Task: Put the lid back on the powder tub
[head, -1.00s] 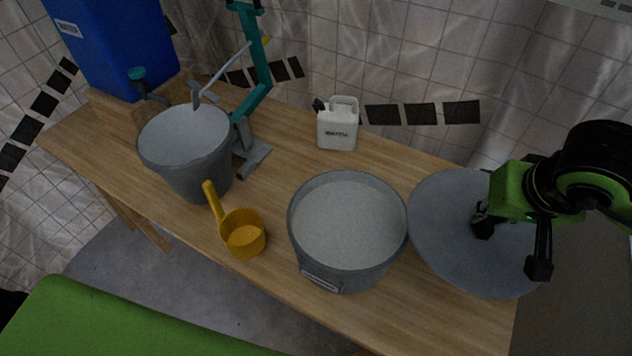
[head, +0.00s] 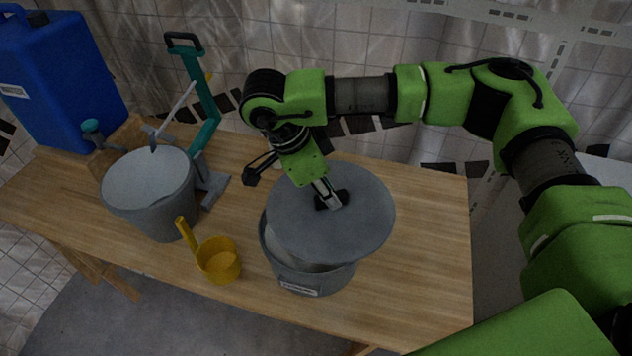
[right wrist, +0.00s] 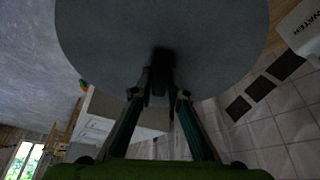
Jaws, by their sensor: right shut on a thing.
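The round grey lid (head: 350,228) is held over the powder tub (head: 300,278) in the head view. It sits toward the right of the tub, and a strip of pale powder (head: 282,243) shows at the tub's left. I cannot tell whether lid and rim touch. My right gripper (head: 328,200) is shut on the dark handle in the lid's middle. In the right wrist view the lid (right wrist: 110,45) fills the top, with the fingers (right wrist: 158,92) at its handle. My left gripper is not in view.
A yellow scoop (head: 219,262) stands left of the tub. A grey bucket (head: 150,190), a teal stand (head: 200,95) and a blue canister (head: 60,85) are farther left. The white water jug shows in the right wrist view (right wrist: 300,32). The table's right part (head: 430,240) is clear.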

